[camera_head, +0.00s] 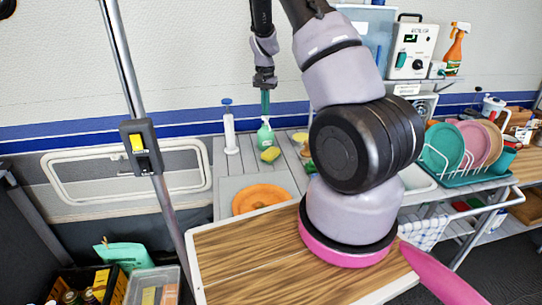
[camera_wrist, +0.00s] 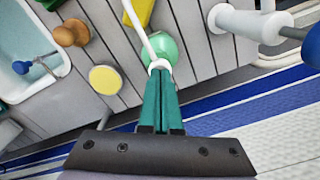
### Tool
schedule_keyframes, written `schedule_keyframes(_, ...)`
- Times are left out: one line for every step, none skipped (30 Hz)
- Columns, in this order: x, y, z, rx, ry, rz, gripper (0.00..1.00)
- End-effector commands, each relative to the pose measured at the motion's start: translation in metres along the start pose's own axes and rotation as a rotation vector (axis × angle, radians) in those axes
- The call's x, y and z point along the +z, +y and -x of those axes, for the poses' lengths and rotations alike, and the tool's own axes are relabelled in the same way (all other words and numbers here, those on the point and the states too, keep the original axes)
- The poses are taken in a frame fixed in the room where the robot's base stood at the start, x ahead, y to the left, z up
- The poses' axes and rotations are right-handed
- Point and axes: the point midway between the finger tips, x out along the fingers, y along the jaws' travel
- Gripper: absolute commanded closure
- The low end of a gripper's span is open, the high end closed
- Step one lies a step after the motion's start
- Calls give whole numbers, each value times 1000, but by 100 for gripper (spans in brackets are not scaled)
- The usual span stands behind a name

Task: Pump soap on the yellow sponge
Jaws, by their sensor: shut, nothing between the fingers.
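A green soap bottle (camera_head: 265,138) with a white pump top stands on the slatted counter by the wall. The yellow sponge (camera_head: 270,154) lies on the counter just in front of it. In the wrist view the sponge (camera_wrist: 138,12) is partly cut off at the top edge, and the white pump spout (camera_wrist: 141,28) points toward it. My gripper (camera_head: 265,113) points down over the bottle with its green fingers together and nothing between them. In the wrist view the fingertips (camera_wrist: 160,72) are right at the pump head, over the bottle (camera_wrist: 165,47); I cannot tell whether they touch.
A white cylinder with a blue top (camera_head: 229,135) stands left of the bottle. In the wrist view a wooden-headed brush (camera_wrist: 72,33) and a round yellow-topped thing (camera_wrist: 105,79) stand near the sink (camera_wrist: 22,45). An orange round thing (camera_head: 261,197) lies in front; a dish rack (camera_head: 470,177) stands right.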

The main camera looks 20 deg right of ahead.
Motion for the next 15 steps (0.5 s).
schedule_keyframes(0,0,-2,1,-1,0,100)
schedule_keyframes(0,0,-3,0,-1,0,100)
schedule_keyframes(0,0,-5,0,-1,0,100)
schedule_keyframes(0,0,-6,0,0,0,100)
schedule_keyframes(0,0,-7,0,0,0,100)
schedule_keyframes(0,0,-9,0,-1,0,100)
schedule_keyframes(0,0,-10,0,-1,0,100)
schedule_keyframes(0,0,-11,1,-1,0,100)
schedule_keyframes(0,0,-12,0,-1,0,100)
schedule_keyframes(0,0,-11,0,-1,0,100)
schedule_keyframes(0,0,-11,0,-1,1,100)
schedule_keyframes(0,0,-11,0,-1,1,100)
schedule_keyframes(1,0,-11,0,-1,1,100)
schedule_keyframes(1,0,-11,1,-1,1,100)
schedule_keyframes(1,0,-11,1,-1,1,100)
